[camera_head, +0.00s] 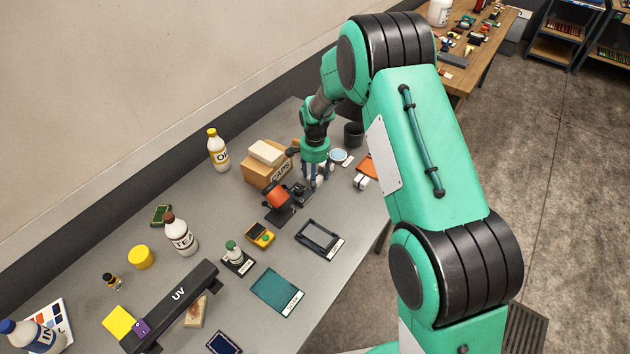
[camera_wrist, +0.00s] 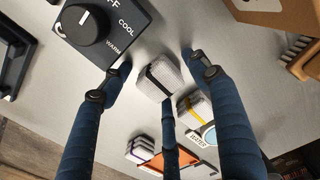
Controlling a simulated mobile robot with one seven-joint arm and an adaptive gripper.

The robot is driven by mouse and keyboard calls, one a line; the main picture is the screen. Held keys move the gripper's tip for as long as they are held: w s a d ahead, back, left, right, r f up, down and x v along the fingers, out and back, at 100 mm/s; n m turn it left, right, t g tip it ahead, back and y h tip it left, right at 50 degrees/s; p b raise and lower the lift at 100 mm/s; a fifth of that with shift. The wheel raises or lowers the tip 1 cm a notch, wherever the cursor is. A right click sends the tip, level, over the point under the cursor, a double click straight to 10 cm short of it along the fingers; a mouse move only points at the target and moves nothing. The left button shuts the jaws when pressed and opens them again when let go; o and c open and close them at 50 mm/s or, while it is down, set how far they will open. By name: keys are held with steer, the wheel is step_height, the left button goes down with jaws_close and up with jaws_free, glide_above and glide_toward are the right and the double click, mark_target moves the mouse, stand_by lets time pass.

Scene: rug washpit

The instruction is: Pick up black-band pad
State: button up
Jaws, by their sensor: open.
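The black-band pad (camera_wrist: 158,78) is a small white block with a dark band across it, lying on the grey bench in the wrist view. My gripper (camera_wrist: 156,62) is above it, its blue fingers spread apart, one on each side of the pad and a third beneath it in the picture. The gripper is open, and I cannot tell whether any finger touches the pad. In the head view my gripper (camera_head: 316,178) points down at the bench, and its fingers largely hide the pad there.
A yellow-band pad (camera_wrist: 194,110) lies close by, and a purple-band pad (camera_wrist: 137,150) lies farther off beside an orange tray (camera_wrist: 180,160). A black knob box (camera_wrist: 100,32) is close to the left finger. A cardboard box (camera_head: 268,172) stands left of the gripper.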

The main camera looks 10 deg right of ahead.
steer(key=c, duration=1)
steer(key=shift+r, duration=0.1)
steer(key=shift+r, duration=0.45)
steer(key=r, duration=0.1)
steer(key=r+p, duration=0.1)
steer(key=shift+s+r, duration=0.25)
steer(key=shift+r, duration=0.05)
steer(key=s, duration=0.5)
steer(key=s+d+r+p, duration=0.1)
steer(key=s, duration=0.9)
steer(key=shift+s+d+r, duration=0.15)
steer(key=shift+s+d, duration=0.05)
steer(key=shift+d, duration=0.15)
